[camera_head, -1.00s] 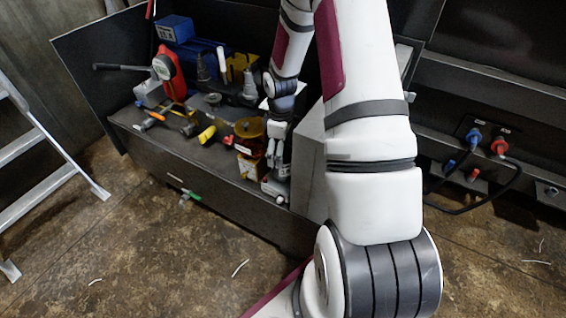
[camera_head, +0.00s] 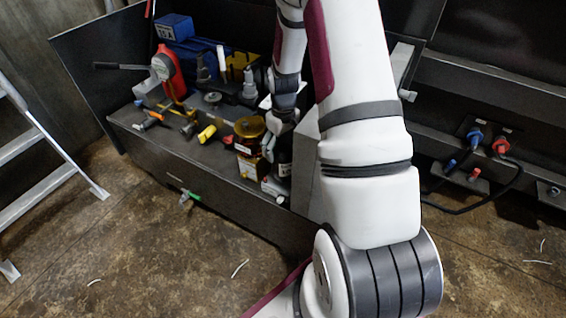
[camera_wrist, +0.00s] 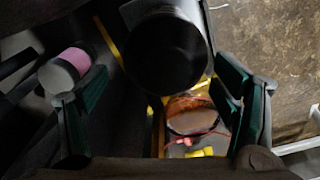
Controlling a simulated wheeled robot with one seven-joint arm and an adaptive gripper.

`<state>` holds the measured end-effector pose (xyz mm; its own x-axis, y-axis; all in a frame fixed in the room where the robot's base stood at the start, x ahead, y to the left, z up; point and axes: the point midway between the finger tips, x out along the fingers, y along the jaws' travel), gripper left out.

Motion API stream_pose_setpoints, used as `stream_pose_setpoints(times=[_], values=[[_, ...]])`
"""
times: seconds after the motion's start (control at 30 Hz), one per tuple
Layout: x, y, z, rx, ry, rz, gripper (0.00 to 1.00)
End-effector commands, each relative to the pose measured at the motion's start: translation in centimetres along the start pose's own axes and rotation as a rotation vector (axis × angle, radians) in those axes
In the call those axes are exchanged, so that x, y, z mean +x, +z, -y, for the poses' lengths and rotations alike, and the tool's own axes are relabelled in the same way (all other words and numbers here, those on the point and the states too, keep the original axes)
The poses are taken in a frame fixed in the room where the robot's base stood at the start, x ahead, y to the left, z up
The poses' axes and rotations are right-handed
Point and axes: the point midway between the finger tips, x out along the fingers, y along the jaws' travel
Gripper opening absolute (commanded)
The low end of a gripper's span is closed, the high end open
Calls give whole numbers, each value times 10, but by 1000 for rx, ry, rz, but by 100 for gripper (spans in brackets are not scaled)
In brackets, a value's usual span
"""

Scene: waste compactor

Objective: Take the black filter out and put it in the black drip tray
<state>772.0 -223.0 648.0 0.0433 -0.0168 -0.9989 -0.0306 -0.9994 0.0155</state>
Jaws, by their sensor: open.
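In the wrist view, a dark-ended cylinder (camera_wrist: 167,52), which looks like the black filter, is at the top centre, ahead of my gripper. I cannot make out the black drip tray with certainty.
The amber bowl also shows in the wrist view (camera_wrist: 190,114), with a pink-and-white cylinder (camera_wrist: 66,70) at left. A ladder (camera_head: 45,150) stands left; floor in front is mostly clear.

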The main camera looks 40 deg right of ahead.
Motion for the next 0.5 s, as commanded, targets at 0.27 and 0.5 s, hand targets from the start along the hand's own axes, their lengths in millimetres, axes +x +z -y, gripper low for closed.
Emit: stream_pose_setpoints(times=[0.27, 0.5], values=[[8, 38, 5, 324, -11, 67, 81], [7, 39, 9, 648, 0, 68, 81]])
